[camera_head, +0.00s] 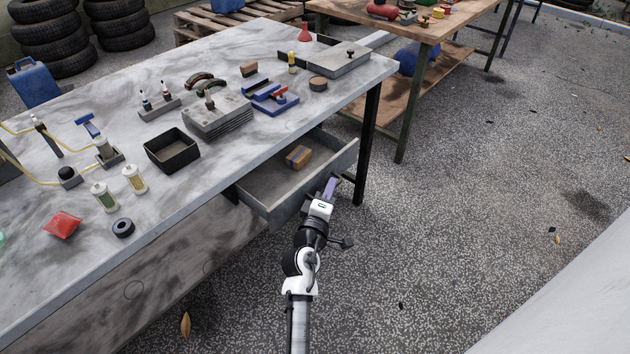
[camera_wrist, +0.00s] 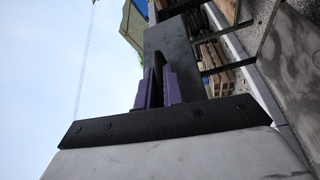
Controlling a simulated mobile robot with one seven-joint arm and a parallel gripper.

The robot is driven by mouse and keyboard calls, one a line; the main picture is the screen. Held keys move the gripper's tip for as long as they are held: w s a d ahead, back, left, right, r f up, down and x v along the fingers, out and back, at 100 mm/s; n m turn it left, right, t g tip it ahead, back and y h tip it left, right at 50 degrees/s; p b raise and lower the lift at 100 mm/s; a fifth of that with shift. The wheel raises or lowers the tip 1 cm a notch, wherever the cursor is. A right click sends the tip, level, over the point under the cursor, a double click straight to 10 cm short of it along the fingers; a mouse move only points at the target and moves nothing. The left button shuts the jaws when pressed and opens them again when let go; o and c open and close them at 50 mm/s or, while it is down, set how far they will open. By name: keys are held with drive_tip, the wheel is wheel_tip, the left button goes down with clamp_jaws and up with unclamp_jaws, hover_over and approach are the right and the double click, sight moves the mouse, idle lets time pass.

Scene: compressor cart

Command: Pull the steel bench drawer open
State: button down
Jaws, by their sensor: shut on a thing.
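The steel bench drawer (camera_head: 265,200) stands pulled out from under the right end of the grey bench (camera_head: 225,185). Its inside shows, with a small brown box (camera_head: 298,157) lying in it. My gripper (camera_head: 329,187) is at the drawer's front panel, its purple fingers against it. In the wrist view the purple fingers (camera_wrist: 157,85) are close together at a dark grey panel (camera_wrist: 172,50). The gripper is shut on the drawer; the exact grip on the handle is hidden.
The bench top holds a black tray (camera_head: 172,152), a stack of grey plates (camera_head: 217,118), a blue vise-like tool (camera_head: 270,98) and several small parts. A black bench leg (camera_head: 368,140) stands right of the drawer. A wooden table (camera_head: 425,30) is behind. The speckled floor at right is mostly clear.

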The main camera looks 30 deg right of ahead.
drive_tip(key=s+d+p, duration=0.2)
drive_tip(key=s+p, duration=0.1)
drive_tip(key=s, duration=0.4)
drive_tip(key=shift+s+d, duration=0.15)
drive_tip(key=shift+d, duration=0.2)
drive_tip(key=c, duration=1.5)
unclamp_jaws()
